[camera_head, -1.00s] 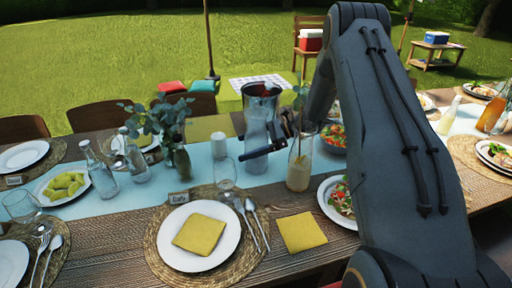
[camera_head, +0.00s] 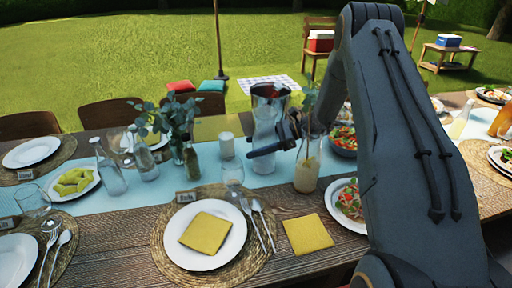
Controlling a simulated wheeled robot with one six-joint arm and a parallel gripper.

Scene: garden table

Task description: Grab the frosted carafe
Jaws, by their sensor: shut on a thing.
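The frosted carafe (camera_head: 266,126) stands upright over the blue runner at the middle of the table, with a dark rim and a pale, cloudy body. My gripper (camera_head: 277,143) is shut on its side, with one dark finger crossing the front of the body. The other finger is partly hidden by the carafe and the wrist. I cannot tell whether the carafe's base touches the table.
A glass bottle with a pale yellow drink (camera_head: 306,176) stands just right of the gripper. A plate with a yellow napkin (camera_head: 205,233) lies in front.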

